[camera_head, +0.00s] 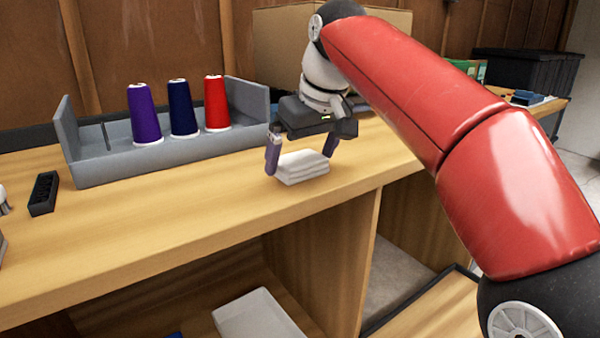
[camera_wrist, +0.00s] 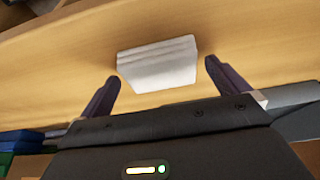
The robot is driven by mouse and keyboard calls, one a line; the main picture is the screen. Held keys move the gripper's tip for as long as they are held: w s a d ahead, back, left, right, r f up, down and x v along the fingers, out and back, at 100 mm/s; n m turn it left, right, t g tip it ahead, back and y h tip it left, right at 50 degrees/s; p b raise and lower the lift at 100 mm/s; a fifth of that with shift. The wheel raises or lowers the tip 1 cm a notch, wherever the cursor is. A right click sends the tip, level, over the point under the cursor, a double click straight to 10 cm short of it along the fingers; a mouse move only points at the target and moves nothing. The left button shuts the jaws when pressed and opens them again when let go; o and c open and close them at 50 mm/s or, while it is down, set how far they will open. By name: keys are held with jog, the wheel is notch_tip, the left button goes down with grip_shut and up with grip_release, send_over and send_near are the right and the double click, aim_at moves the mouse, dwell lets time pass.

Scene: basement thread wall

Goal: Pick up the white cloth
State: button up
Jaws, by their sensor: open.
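The white cloth (camera_head: 302,168) is a folded, layered stack lying on the wooden bench top. My gripper (camera_head: 302,164) is open above and around it, with one finger to the left of the cloth and the other at its right. In the wrist view the cloth (camera_wrist: 158,65) lies ahead of the gap between the two purple fingertips (camera_wrist: 162,74). The fingers look apart from the cloth, and nothing is held.
A grey tray (camera_head: 85,172) with purple (camera_head: 145,115), dark blue (camera_head: 184,110) and red (camera_head: 216,105) thread cones stands behind left. A black slotted block (camera_head: 44,194) lies at far left. A cardboard box (camera_head: 275,45) stands behind my arm. The bench's front edge is near the cloth.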

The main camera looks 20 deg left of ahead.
aim_at(302, 159)
jog(key=shift+w+a+f, duration=0.1)
jog(key=shift+f, duration=0.35)
jog(key=shift+r, duration=0.1)
jog(key=c, duration=0.9)
notch_tip(302, 159, up, 20)
jog(key=p, duration=1.3)
jog(key=o, duration=0.4)
jog(key=c, duration=0.3)
